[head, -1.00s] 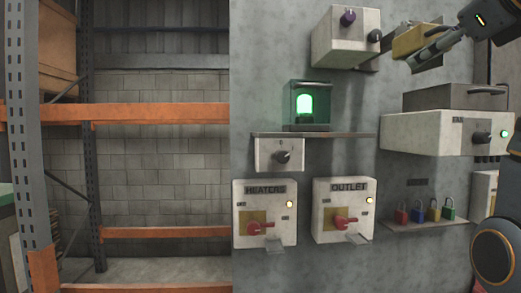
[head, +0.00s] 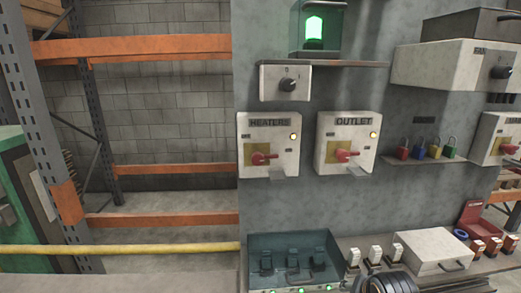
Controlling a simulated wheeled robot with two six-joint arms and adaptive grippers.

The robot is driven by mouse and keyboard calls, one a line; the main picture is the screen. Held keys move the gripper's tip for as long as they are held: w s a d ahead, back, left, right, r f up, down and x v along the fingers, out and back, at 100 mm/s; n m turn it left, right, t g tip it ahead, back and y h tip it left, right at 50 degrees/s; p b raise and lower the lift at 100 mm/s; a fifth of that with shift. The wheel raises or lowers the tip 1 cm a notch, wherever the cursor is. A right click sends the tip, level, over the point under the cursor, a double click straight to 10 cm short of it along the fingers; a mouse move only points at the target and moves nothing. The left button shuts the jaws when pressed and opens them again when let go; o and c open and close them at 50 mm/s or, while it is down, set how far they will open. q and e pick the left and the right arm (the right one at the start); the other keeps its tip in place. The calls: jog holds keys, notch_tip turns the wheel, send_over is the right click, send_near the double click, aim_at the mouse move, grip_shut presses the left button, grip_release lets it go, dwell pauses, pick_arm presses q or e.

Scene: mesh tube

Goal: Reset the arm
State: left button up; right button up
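Neither of my grippers shows in the head view now, and no part of either arm is in sight. In front of me is a grey wall panel. It carries a HEATERS switch box (head: 269,145) and an OUTLET switch box (head: 347,143), each with a red handle and a small lit lamp. What the grippers hold, if anything, is hidden.
A shelf holds several coloured padlocks (head: 428,149). A green lamp (head: 315,29) glows above a knob box (head: 286,82). Below, a bench carries a teal tray (head: 293,255) and a white case (head: 433,250). A yellow rail (head: 120,249) crosses the lower left.

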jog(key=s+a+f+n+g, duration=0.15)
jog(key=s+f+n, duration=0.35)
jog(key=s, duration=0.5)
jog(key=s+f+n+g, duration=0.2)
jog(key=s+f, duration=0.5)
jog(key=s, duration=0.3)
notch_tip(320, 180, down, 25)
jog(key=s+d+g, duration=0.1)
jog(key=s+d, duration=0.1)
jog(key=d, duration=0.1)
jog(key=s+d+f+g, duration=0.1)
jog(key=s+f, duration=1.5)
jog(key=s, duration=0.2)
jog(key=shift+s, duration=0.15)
